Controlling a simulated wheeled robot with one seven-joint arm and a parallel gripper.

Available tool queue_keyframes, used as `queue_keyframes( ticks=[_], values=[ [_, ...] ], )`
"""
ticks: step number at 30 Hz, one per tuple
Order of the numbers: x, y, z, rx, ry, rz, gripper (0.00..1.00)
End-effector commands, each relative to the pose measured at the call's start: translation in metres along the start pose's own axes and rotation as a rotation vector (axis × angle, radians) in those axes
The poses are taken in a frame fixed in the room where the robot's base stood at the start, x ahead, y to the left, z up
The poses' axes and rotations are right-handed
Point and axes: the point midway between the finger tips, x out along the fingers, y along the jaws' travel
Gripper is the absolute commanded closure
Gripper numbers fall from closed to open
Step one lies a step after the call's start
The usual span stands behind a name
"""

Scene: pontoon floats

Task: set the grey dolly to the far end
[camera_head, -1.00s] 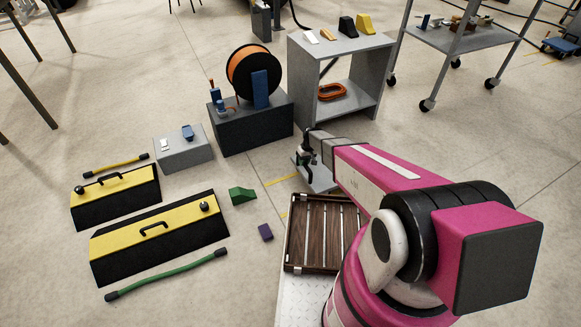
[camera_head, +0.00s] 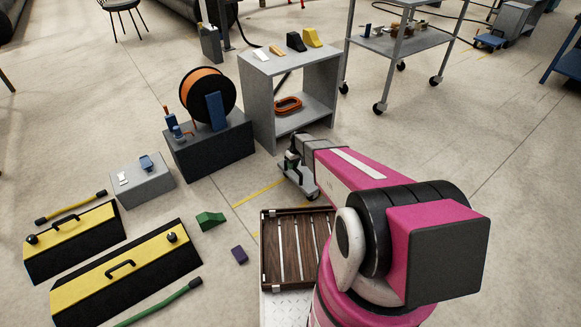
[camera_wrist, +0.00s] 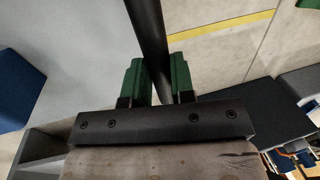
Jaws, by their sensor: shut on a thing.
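The grey dolly (camera_head: 302,183), a low platform on small casters, stands on the floor in front of the open grey shelf unit, partly hidden by my arm. My gripper (camera_head: 293,160) is at its upright handle. In the wrist view, a black bar (camera_wrist: 147,35) passes between the green fingers of my gripper (camera_wrist: 157,82), which are shut on it. The lower part of the handle is hard to make out in the head view.
The grey shelf unit (camera_head: 255,100) stands just behind the dolly, with a dark box (camera_head: 210,148) to its left. A wheeled cart (camera_head: 405,42) is at the back right. A slatted wooden crate (camera_head: 265,250) is close to me. Floor right of the dolly is clear.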

Motion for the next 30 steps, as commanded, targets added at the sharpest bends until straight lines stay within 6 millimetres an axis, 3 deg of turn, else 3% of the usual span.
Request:
queue_keyframes(
  ticks=[8, 9, 11, 22, 30],
  values=[
    [-0.002, 0.006, -0.001, -0.001, 0.002, 0.013, 1.0],
    [-0.002, 0.007, -0.001, -0.001, 0.002, 0.014, 0.67],
    [-0.002, 0.006, -0.001, -0.001, 0.002, 0.013, 0.52],
    [-0.006, 0.004, 0.0, -0.001, 0.002, 0.009, 0.52],
    [-0.05, 0.003, 0.001, 0.0, 0.003, 0.01, 0.52]
  ],
)
